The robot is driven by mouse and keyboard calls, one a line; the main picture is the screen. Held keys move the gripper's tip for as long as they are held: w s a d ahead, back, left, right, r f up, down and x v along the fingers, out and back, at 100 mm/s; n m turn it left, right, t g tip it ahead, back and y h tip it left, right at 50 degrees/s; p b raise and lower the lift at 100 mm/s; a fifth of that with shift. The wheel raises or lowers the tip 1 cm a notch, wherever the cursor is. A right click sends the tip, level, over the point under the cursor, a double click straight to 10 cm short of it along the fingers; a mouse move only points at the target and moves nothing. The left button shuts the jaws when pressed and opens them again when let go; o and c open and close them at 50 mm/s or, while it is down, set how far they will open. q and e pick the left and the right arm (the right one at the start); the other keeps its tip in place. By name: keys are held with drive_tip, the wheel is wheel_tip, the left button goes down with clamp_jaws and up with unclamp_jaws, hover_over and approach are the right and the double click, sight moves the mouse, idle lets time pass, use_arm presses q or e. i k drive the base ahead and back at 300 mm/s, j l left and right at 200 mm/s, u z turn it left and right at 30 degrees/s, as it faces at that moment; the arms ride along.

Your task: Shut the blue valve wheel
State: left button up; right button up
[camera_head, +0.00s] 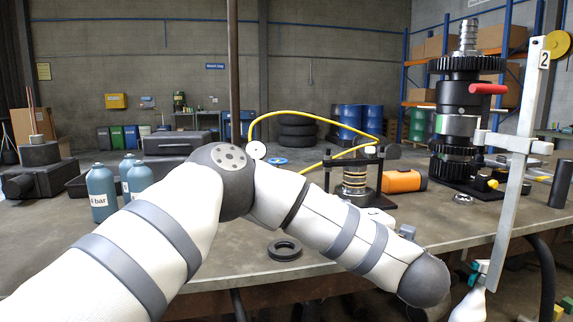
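The blue valve wheel (277,161) lies far back on the workbench, small in the view, beside the yellow hose (310,117) and a round white-faced gauge (257,150). Whether the valve is open or shut cannot be told at this size. My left arm comes in from the lower left, bends at an elbow in front of the gauge, and runs down to the lower right past the bench's front edge. Its gripper is out of view. I see no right gripper.
Blue gas bottles (101,193) stand at left. A dark ring (284,250) lies near the front edge. A grey upright bar (518,170) rises at far right.

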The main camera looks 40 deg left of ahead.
sight(278, 162)
drive_tip(key=i+j, duration=0.15)
drive_tip(key=j, duration=0.2)
drive_tip(key=i+j, duration=0.15)
drive_tip(key=j, duration=0.2)
drive_tip(key=i+j, duration=0.2)
drive_tip(key=j, duration=0.15)
